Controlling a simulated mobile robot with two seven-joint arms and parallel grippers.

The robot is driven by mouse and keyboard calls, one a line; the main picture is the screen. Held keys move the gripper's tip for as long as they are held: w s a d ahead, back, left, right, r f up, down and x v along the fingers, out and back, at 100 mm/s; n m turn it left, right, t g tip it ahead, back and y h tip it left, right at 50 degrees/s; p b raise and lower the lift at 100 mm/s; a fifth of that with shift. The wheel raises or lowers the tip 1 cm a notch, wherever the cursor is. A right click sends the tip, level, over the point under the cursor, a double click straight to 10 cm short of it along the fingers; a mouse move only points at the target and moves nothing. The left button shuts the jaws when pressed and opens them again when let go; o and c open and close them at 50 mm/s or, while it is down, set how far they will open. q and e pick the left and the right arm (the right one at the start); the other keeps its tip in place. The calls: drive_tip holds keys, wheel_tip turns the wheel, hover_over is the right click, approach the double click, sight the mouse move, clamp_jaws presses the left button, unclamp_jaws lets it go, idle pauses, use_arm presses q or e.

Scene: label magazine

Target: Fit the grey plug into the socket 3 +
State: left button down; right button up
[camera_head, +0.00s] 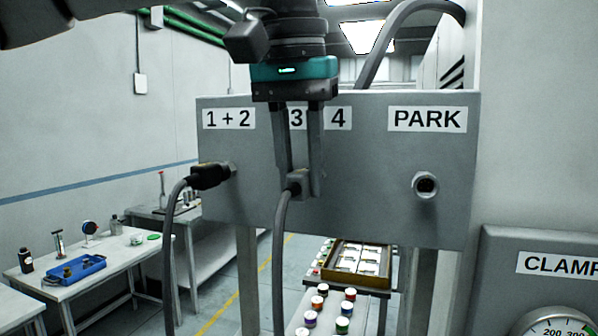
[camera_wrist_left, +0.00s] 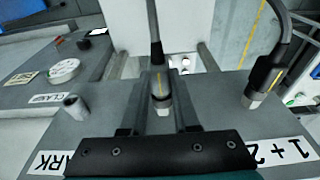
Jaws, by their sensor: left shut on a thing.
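My left gripper (camera_head: 298,190) points down in front of a grey panel (camera_head: 350,210) and is shut on the grey plug (camera_head: 296,180). The plug's cable hangs down from it. The plug also shows between the fingers in the left wrist view (camera_wrist_left: 160,88). A finger covers the middle of the label showing "3" (camera_head: 297,118) and "4" (camera_head: 338,118); the plug is below this label. The socket there is hidden behind plug and gripper, and I cannot tell whether the plug is in it. My right gripper is not in view.
A black plug (camera_head: 210,175) with a hanging cable sits at the "1 + 2" socket, left of my gripper. The PARK socket (camera_head: 425,185) at the right is empty. A CLAMP panel with a gauge (camera_head: 553,325) stands at the lower right. A table (camera_head: 130,262) is at the left.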

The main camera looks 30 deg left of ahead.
sight(301, 172)
use_arm(q)
drive_tip(key=shift+w+a, duration=0.15)
drive_tip(key=shift+w, duration=0.4)
drive_tip(key=c, duration=1.1)
unclamp_jaws()
drive_tip(key=o, duration=0.3)
drive_tip(key=shift+w, duration=0.2)
drive_tip(key=shift+o, duration=1.1)
drive_tip(key=shift+s, duration=0.1)
drive_tip(key=shift+r, duration=0.15)
drive_tip(key=shift+v, duration=3.65)
